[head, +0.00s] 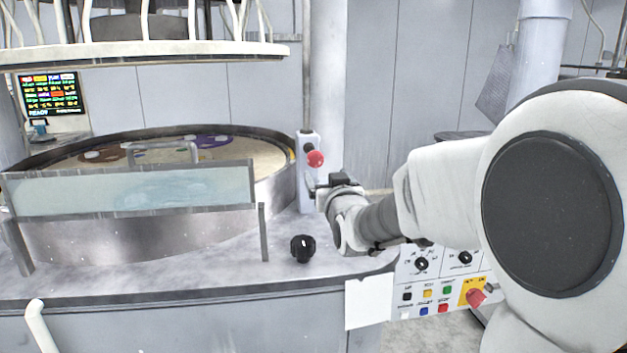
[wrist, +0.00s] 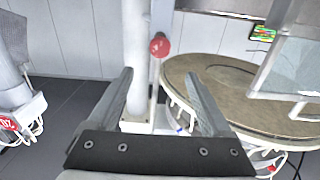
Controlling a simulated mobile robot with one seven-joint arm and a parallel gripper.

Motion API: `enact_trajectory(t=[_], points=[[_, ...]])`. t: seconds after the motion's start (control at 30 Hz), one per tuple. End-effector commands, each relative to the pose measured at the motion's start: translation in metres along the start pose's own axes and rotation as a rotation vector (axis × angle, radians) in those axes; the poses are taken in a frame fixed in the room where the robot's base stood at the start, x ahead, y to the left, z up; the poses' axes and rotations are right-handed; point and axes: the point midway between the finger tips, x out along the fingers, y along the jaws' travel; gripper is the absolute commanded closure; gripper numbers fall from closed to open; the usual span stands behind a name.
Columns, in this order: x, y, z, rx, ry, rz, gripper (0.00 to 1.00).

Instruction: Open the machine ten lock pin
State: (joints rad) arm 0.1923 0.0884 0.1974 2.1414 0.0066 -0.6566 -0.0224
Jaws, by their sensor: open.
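A red ball knob, which looks like the lock pin (head: 315,158), sits on the front of a slim white post (head: 307,190) beside the round platen basin. In the wrist view the red knob (wrist: 160,45) shows between and beyond the fingertips. My gripper (head: 316,187) is just below and to the right of the knob in the head view. In the wrist view my gripper (wrist: 158,80) has its two fingers spread wide with nothing between them. The knob appears apart from both fingers. The gap in depth is hard to judge.
The round basin (head: 130,240) with a splash panel (head: 130,192) stands left. A black knob (head: 303,249) is on the deck in front. A control panel (head: 440,275) with a red button lies below my arm. An overhead carrier (head: 140,52) hangs upper left.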

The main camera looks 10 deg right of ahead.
Motion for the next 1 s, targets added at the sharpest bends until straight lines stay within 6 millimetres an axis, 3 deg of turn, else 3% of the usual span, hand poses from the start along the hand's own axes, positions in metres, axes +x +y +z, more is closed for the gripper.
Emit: enact_trajectory(t=[0.67,0.87,1.0], points=[[-0.005,-0.001,-0.005,-0.004,-0.019,-0.001,0.17],[-0.046,-0.006,-0.018,-0.026,-0.189,-0.003,0.17],[-0.096,-0.006,-0.019,-0.038,-0.365,0.002,0.17]])
